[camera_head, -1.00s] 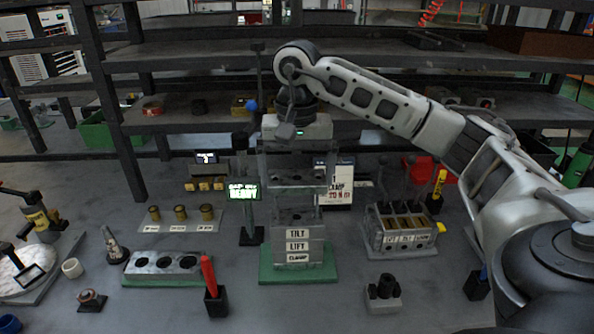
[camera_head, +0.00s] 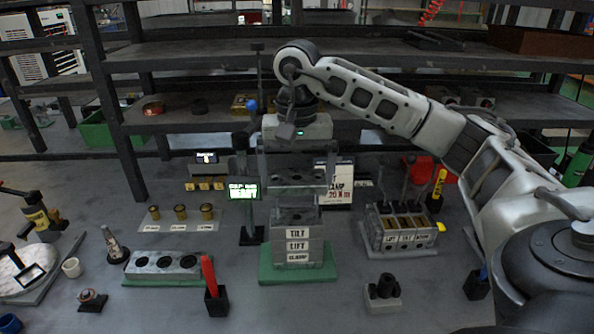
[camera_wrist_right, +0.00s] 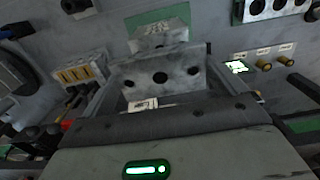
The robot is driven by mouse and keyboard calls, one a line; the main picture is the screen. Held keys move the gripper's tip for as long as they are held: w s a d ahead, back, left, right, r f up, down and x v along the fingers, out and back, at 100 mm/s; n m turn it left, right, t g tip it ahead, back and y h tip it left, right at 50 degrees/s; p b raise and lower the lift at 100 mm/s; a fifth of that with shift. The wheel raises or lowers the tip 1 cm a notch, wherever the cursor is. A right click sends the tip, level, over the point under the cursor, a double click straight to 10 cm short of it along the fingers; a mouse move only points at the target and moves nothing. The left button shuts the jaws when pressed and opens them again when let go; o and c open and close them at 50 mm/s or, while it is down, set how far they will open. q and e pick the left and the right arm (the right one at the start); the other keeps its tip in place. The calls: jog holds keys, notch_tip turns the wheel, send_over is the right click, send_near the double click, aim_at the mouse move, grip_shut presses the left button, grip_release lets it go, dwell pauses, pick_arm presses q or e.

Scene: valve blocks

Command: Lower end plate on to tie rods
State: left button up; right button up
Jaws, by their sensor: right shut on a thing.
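My right gripper (camera_head: 296,172) hangs fingers down over the valve stack, shut on the end plate (camera_head: 297,178), a grey metal block with dark holes. The plate also shows between the fingers in the right wrist view (camera_wrist_right: 158,80). Below it stands the stack of grey blocks (camera_head: 298,246), labelled TILT, LIFT and CLAMP, on a green base (camera_head: 268,275). The plate is above the stack and roughly in line with it. I cannot make out the tie rods or whether they enter the plate's holes. My left gripper is not in view.
A lit green screen (camera_head: 243,191) stands close left of the stack. A rack of labelled levers (camera_head: 402,228) is to the right, with a sign board (camera_head: 336,186) behind. A grey block with round holes (camera_head: 161,262) and a red-handled tool (camera_head: 209,275) are at left.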

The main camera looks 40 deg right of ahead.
aim_at(297, 217)
jog(key=shift+f+b, duration=0.35)
jog(key=shift+f, duration=0.1)
jog(key=shift+f+b, duration=1)
jog(key=shift+f, duration=0.3)
jog(key=shift+f, duration=0.35)
jog(key=shift+f+b, duration=1.7)
jog(key=shift+f, duration=0.15)
jog(key=o, duration=0.8)
jog(key=shift+c, duration=0.2)
